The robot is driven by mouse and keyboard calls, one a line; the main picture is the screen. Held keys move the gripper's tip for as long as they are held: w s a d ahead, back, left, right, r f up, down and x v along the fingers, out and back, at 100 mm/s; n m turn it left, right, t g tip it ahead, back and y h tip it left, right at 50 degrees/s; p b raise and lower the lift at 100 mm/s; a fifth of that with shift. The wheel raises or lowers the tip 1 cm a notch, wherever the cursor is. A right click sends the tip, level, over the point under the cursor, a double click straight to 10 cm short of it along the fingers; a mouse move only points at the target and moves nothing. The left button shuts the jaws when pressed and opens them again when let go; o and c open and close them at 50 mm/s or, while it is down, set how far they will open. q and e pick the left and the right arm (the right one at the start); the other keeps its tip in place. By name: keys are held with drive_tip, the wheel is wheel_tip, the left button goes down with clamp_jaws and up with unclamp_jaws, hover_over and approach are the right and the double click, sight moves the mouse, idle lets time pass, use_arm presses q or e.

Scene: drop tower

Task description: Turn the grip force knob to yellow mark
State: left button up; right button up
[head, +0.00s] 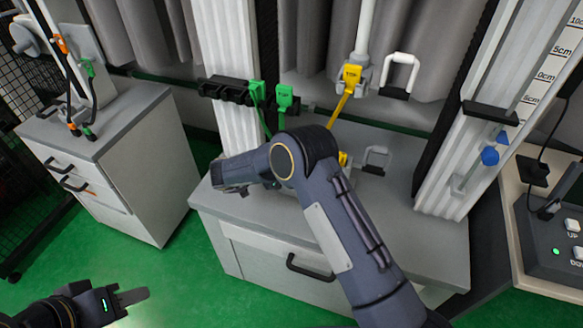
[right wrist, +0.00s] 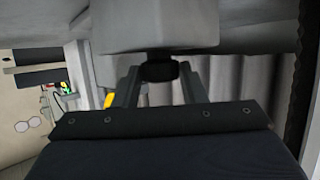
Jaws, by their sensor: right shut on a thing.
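In the right wrist view my right gripper (right wrist: 160,84) is shut on a small black knob (right wrist: 159,71), one finger on each side. The knob meets a pale grey block (right wrist: 155,30) that fills the top of that view. No yellow mark shows on the knob or block, and the knob's turn angle cannot be read. In the head view my right arm covers the knob and the right fingers. My left gripper (head: 128,298) is at the lower left over the green floor, away from everything; its fingers overlap, so its opening cannot be told.
A grey cabinet (head: 230,222) with a black handle stands under my right arm. A yellow "TOP" block (head: 352,76) hangs above it, near green connectors (head: 286,97). A white cabinet (head: 150,180) stands left; a button box (head: 560,245) is at right. Green floor between cabinets is free.

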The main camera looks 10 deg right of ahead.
drive_tip(key=shift+w+m+g, duration=0.1)
drive_tip(key=shift+m+g, duration=0.3)
drive_tip(key=shift+d, duration=0.1)
drive_tip(key=o, duration=1)
drive_tip(key=v, duration=0.8)
drive_tip(key=shift+f, duration=0.1)
